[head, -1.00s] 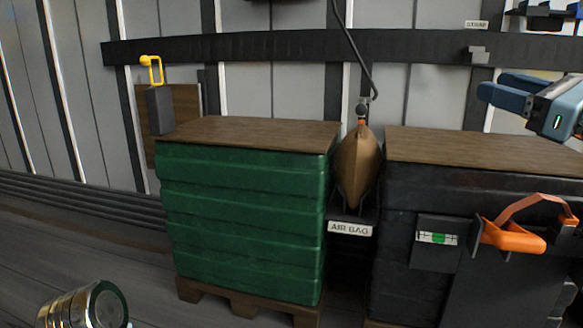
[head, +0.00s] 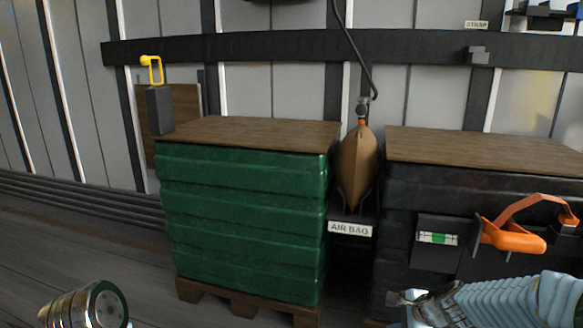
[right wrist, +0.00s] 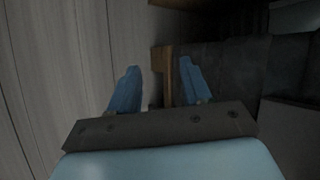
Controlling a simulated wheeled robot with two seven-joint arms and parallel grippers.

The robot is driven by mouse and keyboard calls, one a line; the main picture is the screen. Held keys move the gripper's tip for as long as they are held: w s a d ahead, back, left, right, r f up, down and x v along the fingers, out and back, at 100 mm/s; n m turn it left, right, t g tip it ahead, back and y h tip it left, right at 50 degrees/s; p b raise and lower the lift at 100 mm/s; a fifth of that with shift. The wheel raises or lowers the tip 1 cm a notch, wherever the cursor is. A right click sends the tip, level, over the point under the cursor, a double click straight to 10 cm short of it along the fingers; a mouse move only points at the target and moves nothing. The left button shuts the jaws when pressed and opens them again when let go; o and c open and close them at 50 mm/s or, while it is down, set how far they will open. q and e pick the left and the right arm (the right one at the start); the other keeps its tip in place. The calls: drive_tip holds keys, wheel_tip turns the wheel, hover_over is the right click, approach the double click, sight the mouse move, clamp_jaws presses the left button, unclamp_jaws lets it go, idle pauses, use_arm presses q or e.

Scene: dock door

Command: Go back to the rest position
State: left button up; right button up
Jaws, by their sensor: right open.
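My right gripper (right wrist: 157,88) is open in the right wrist view, its two blue fingers apart with nothing between them. Floor boards and a strip of wooden pallet show beyond the fingers. In the head view my right arm is low at the bottom right, in front of the dark crate (head: 400,200); I cannot make out its fingers there. My left gripper is not in view; only a metal part of mine shows at the bottom left. The brown air bag (head: 358,170) hangs from its hose between the two loads.
A green crate (head: 240,215) stands on a wooden pallet (head: 245,302). A yellow-handled item (head: 152,70) sits in a dark holder at the left. Floor at the left is clear.

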drive_tip(key=s+a+f+n+g, duration=0.25)
drive_tip(key=s+f+n, duration=0.2)
drive_tip(key=f, duration=0.35)
drive_tip(key=s+a+f+n+g, duration=0.1)
drive_tip(key=s+a+f+n, duration=0.25)
drive_tip(key=s+f, duration=0.35)
drive_tip(key=s+a+f+n+g, duration=0.3)
drive_tip(key=s+a+f+n, duration=0.4)
drive_tip(key=s+f, duration=0.45)
drive_tip(key=s+a+r+n+p, duration=0.1)
drive_tip(key=s+r+p, duration=0.2)
drive_tip(key=r+p, duration=1.4)
drive_tip(key=shift+a+r+y+p, duration=0.15)
drive_tip(key=shift+r+y+p, duration=0.15)
drive_tip(key=shift+r, duration=0.55)
